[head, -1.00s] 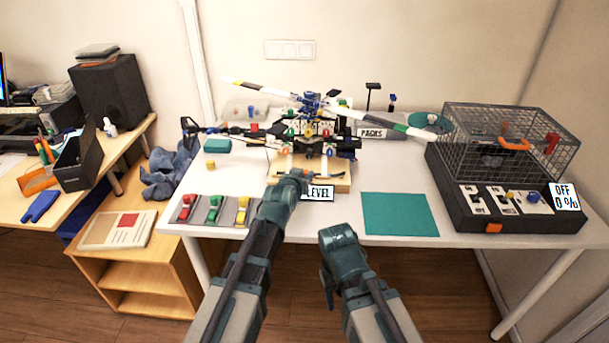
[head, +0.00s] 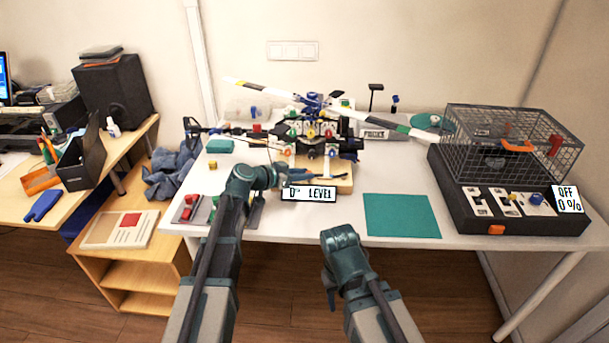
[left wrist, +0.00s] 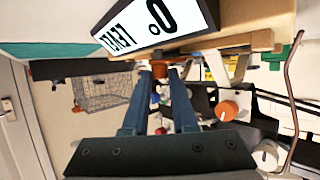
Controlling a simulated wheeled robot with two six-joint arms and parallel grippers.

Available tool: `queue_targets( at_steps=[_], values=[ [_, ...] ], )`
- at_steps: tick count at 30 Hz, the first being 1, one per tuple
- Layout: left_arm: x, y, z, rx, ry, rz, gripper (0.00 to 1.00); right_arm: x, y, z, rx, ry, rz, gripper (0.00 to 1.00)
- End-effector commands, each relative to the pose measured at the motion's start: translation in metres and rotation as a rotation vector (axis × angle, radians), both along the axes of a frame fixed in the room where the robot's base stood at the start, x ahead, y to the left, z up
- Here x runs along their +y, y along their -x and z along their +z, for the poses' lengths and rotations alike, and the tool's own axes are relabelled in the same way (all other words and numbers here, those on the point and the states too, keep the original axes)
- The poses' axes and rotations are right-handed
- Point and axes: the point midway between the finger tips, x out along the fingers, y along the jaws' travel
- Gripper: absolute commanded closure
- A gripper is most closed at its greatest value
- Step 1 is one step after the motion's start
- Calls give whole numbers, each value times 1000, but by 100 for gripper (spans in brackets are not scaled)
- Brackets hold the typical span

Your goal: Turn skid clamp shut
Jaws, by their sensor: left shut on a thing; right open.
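A model helicopter (head: 318,130) stands on a wooden board (head: 340,187) at the middle of the table. My left gripper (head: 308,177) reaches in from the left at the board's front, low beside the skids. In the left wrist view, my left gripper (left wrist: 160,76) is shut on a small orange clamp piece (left wrist: 165,72), which sits close to a dark bar (left wrist: 85,68). A second orange knob (left wrist: 228,110) with a white mark shows apart from the fingers. The clamp's exact position is too small to tell. My right gripper (head: 328,288) is open and empty, low before the table.
A sign reading 0° LEVEL (head: 308,194) hangs at the board's front edge. A teal mat (head: 400,216) lies bare to the right. A black box with a wire cage (head: 508,145) stands further right. Toy-like coloured parts (head: 185,212) sit at the front left.

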Motion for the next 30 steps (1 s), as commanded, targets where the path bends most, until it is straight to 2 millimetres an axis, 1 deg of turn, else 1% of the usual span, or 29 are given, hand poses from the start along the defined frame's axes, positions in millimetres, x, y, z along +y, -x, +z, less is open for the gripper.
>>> queue_targets(
  at_steps=[1,15,24,30],
  values=[
    [4,-6,0,0,0,-42,100,0,0,0,0,0,0,50],
    [7,-14,-1,0,-3,-460,100,0,0,0,0,0,0,50],
    [7,-15,-1,2,-5,-634,100,0,0,0,0,0,0,50],
    [7,-15,-1,2,-6,-693,100,0,0,0,0,0,0,50]
  ],
)
